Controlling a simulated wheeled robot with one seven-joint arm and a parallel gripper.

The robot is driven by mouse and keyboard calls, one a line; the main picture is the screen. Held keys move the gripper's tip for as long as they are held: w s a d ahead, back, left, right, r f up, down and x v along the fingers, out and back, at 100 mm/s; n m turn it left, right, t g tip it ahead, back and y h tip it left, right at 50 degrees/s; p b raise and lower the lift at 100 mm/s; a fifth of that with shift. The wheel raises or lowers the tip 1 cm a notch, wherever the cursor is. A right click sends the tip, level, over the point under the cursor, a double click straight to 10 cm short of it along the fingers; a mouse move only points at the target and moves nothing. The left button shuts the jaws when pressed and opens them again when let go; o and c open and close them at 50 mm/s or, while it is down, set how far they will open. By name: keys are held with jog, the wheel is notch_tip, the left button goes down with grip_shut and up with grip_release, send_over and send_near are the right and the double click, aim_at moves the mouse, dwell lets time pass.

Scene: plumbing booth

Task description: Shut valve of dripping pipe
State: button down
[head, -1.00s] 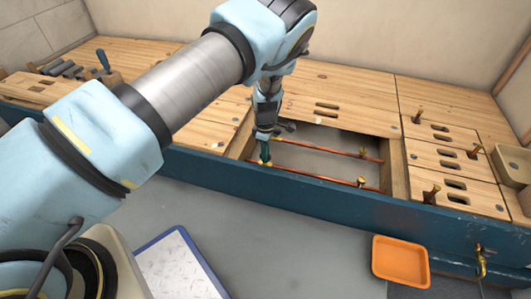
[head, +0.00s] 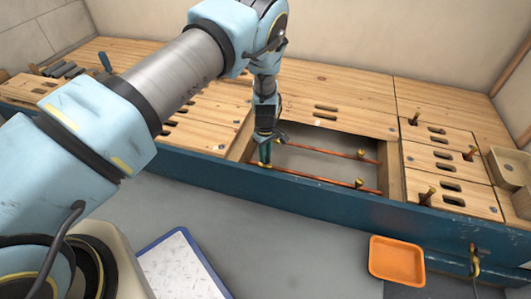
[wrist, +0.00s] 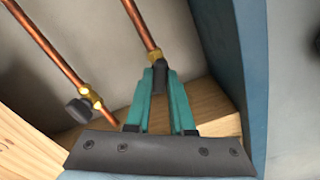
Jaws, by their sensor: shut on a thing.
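Two copper pipes run through an opening in the wooden bench top: a near pipe (head: 315,176) and a far pipe (head: 325,150). My gripper (head: 266,163) reaches down to the left end of the near pipe. In the wrist view its teal fingers (wrist: 160,72) are shut on a dark valve handle (wrist: 159,84) just below a brass fitting (wrist: 155,55). The handle is mostly hidden between the fingers. The other pipe's valve has a dark knob (wrist: 79,110) and stands free to the left in the wrist view. I cannot make out any drip.
The blue bench front (head: 300,200) runs close beside the near pipe. Wooden edges close off the opening. Capped pipe stubs (head: 426,195) rise at the right. An orange tray (head: 397,261) and a clipboard (head: 180,265) lie in front of the bench.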

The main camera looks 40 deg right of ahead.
jog(key=m+p, duration=0.1)
jog(key=m, duration=0.4)
jog(key=shift+m, duration=0.3)
jog(key=m, duration=0.6)
jog(key=shift+p, duration=0.4)
jog(key=c, duration=0.8)
grip_release()
notch_tip(320, 180, up, 11)
jog(key=p, duration=0.3)
jog(key=shift+f, duration=0.1)
